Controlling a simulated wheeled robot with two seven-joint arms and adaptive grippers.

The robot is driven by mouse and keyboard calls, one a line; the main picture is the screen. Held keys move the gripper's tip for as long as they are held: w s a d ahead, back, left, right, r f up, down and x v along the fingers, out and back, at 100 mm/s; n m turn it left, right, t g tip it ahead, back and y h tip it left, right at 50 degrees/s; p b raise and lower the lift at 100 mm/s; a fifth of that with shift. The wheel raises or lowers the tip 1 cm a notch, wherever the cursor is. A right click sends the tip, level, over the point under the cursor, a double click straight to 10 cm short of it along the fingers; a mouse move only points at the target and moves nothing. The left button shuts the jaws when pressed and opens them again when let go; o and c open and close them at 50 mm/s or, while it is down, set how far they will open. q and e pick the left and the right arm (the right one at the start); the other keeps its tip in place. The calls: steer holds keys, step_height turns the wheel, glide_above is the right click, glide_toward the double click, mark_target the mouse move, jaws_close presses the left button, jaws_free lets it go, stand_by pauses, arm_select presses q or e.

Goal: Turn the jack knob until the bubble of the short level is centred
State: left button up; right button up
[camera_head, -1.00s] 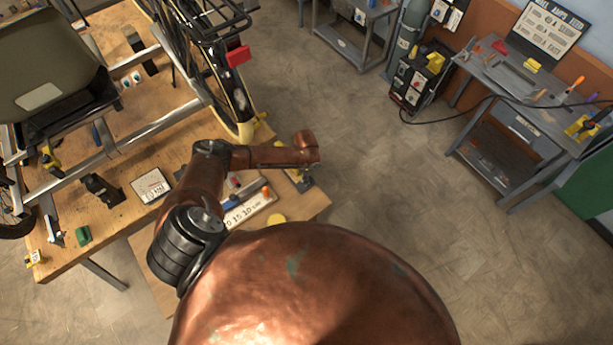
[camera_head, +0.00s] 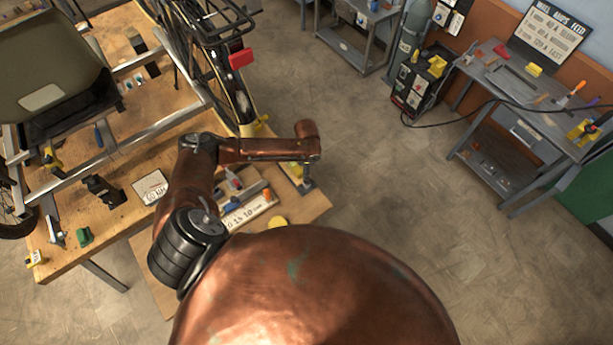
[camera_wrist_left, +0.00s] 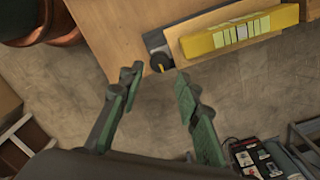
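The short level (camera_wrist_left: 240,32) is a yellow bar with a yellow-green vial, lying along a grey strip near the edge of a wooden board, in the left wrist view. A paler patch shows near the vial's middle; I cannot tell the bubble's exact place. The jack knob (camera_wrist_left: 160,62), dark with a yellow mark, sits at the strip's end by the board's corner. My left gripper (camera_wrist_left: 157,77) is open and empty, its green-padded fingers apart on either side of the knob in the picture; contact is not visible. My right gripper is not in view.
In the head view, the wooden bench (camera_head: 125,225) carries a trike frame (camera_head: 150,125), a white card (camera_head: 150,187) and small tools. A grey workbench (camera_head: 515,85) and a dark cart (camera_head: 418,80) stand to the right. Open floor (camera_head: 400,190) lies between.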

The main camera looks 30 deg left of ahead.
arm_select(q)
steer(key=shift+r, duration=2.4)
